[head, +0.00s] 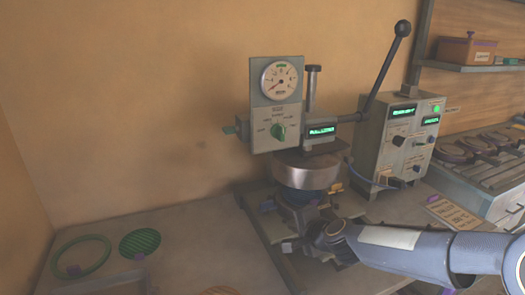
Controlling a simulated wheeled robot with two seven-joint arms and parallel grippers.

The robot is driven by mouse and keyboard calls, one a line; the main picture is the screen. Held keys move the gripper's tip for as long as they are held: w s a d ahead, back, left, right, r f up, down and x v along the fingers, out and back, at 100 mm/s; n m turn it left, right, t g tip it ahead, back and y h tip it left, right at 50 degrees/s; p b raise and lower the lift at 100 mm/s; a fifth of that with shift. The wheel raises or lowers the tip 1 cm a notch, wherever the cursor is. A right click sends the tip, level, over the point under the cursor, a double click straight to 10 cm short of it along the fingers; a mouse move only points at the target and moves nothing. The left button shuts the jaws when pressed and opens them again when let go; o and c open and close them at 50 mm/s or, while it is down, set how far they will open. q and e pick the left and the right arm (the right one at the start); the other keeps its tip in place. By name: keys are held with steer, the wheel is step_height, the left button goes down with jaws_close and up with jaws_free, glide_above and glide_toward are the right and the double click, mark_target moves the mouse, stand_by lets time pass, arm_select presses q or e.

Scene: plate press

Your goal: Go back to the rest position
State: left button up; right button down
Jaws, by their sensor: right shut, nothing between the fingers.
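My right arm comes in from the lower right, and my right gripper (291,246) is in front of the base of the plate press, below its round metal bowl (307,174). The gripper is small and dark here; its fingers are shut with nothing between them. I cannot tell whether it touches the press. The press has a grey panel (262,128) with a round gauge (279,80) and a green knob. Its long lever (384,70) with a black ball end points up and to the right. My left gripper is not in view.
A grey control box (372,145) with green displays stands right of the press. A green ring (57,262) and a green disc (140,242) lie at the left. A rack with dark rings (455,152) and a shelf (470,68) are at the right. The bench between disc and press is clear.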

steer(key=s+d+r+n+y+p, duration=0.1)
steer(key=s+d+r+n, duration=0.3)
steer(key=s, duration=0.4)
steer(key=s+d+f+n+g+h+p, duration=0.1)
steer(key=s+d+n+g, duration=0.1)
steer(key=s, duration=1.1)
steer(key=s+d+f+n+g+p, duration=0.1)
steer(key=s+d+n+g, duration=0.2)
steer(key=s, duration=1)
steer(key=shift+s+d+f+n+h, duration=0.35)
steer(key=shift+d+n, duration=0.25)
steer(key=shift+n, duration=0.4)
